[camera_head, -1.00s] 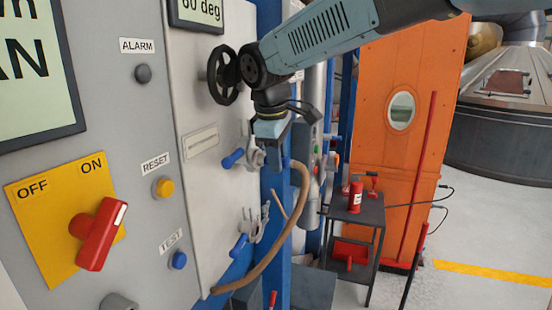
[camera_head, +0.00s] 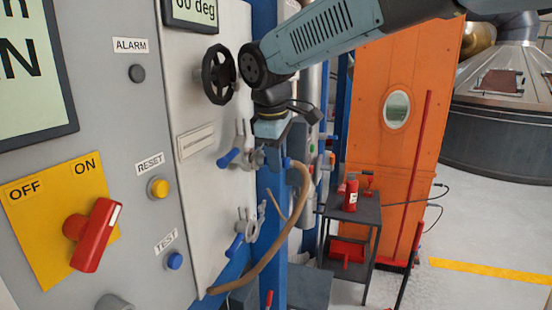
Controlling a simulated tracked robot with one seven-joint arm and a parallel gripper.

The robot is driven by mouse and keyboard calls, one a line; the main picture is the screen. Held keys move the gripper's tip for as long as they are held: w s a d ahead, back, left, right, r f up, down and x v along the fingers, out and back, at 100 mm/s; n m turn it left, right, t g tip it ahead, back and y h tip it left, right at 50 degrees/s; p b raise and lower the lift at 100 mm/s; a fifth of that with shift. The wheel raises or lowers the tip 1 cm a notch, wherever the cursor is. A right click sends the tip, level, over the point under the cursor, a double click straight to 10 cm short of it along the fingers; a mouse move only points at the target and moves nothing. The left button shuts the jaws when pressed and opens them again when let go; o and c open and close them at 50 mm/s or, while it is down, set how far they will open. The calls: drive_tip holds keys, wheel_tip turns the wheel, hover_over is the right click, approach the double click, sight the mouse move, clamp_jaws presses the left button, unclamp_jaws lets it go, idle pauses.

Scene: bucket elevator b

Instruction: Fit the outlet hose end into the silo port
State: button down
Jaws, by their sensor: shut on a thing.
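The tan outlet hose (camera_head: 268,253) rises in a curve from the lower edge of the grey panel to my gripper (camera_head: 275,150). Its upper end has a small blue collar (camera_head: 288,163). My gripper is shut on the hose end, and its fingers hide most of that end. It is beside and right of an upper silver fitting with a blue handle (camera_head: 230,158) on the panel. A similar lower fitting with a blue handle (camera_head: 236,243) sits below. I cannot tell which part is the silo port.
A black handwheel (camera_head: 219,75) sticks out left of my arm. A blue post (camera_head: 271,210) stands behind the hose. A dark cart (camera_head: 350,208) carries a red extinguisher (camera_head: 351,192). An orange door (camera_head: 400,60) is behind. Open floor lies at the right.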

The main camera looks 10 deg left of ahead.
drive_tip(key=shift+d, duration=0.15)
drive_tip(key=shift+s+d, duration=0.2)
drive_tip(key=shift+d, duration=1.1)
drive_tip(key=shift+d, duration=0.2)
drive_tip(key=d, duration=0.3)
drive_tip(key=shift+s+d, duration=0.4)
